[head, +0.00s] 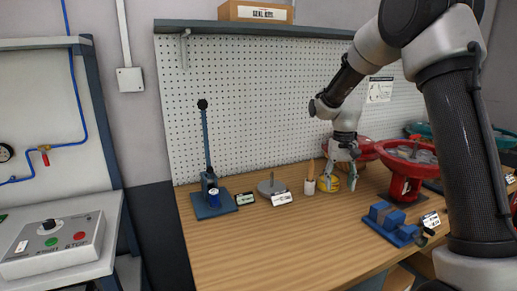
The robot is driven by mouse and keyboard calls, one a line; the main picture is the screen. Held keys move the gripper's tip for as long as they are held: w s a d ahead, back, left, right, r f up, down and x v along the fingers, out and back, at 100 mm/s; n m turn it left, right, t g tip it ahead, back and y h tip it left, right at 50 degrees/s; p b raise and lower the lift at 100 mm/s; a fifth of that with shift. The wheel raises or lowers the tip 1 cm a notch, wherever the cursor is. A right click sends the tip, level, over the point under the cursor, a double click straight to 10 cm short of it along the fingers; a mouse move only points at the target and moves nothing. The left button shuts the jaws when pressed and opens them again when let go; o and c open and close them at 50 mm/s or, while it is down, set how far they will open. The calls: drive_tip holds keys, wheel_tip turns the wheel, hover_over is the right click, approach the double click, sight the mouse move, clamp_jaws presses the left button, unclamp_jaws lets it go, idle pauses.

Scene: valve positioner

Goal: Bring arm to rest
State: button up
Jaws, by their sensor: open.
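My arm reaches in from the right of the head view and bends down over the wooden workbench (270,250). My gripper (338,180) points downward at the back middle of the bench, open. A small yellow round part (328,184) sits at its fingers; I cannot tell whether the fingers touch it. A light cylindrical holder (309,187) with a wooden handle stands just left of the gripper.
A blue press stand (209,190) and a grey disc (270,186) stand left on the bench. A red valve body (407,165) and a blue vise (391,222) are at right. A pegboard (260,100) backs the bench; a control box (54,243) is far left. The front middle is clear.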

drive_tip(key=s+d+r+t, duration=0.1)
drive_tip(key=s+r, duration=0.3)
drive_tip(key=s, duration=0.6)
drive_tip(key=s+d+r+n+t, duration=0.1)
drive_tip(key=s+r, duration=0.4)
drive_tip(key=s, duration=0.5)
drive_tip(key=s+d+r+t, duration=0.3)
drive_tip(key=s+d+r, duration=0.1)
drive_tip(key=s, duration=0.7)
drive_tip(key=shift+d+r+n, duration=0.15)
drive_tip(key=shift+r+n, duration=0.15)
drive_tip(key=shift+r, duration=0.4)
